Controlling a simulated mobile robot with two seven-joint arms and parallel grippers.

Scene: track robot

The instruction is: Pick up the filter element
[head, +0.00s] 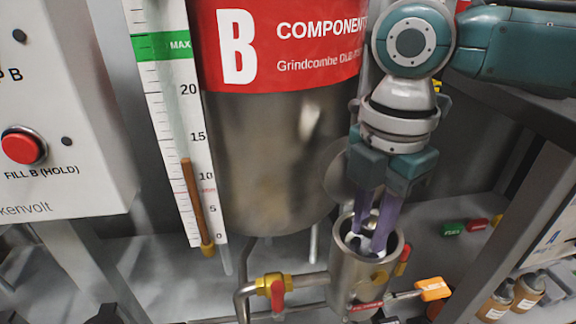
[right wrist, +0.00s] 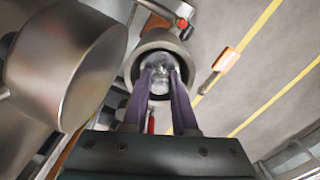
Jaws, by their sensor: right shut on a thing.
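A steel filter housing (head: 352,282), an open-topped cylinder, stands below and to the right of the big tank. My right gripper (head: 369,240) points down into its mouth, with its purple fingers inside the rim. The fingers are shut on a pale, shiny piece, which I take to be the filter element (right wrist: 160,70). In the right wrist view the fingertips (right wrist: 160,80) sit on either side of it, within the housing mouth (right wrist: 140,62). The lower part of the element is hidden inside the housing. My left gripper is not in view.
The steel tank (head: 265,160) with a red B label stands close left of my right arm. Bottles (head: 497,302) stand at lower right. A control panel (head: 60,110) is at left.

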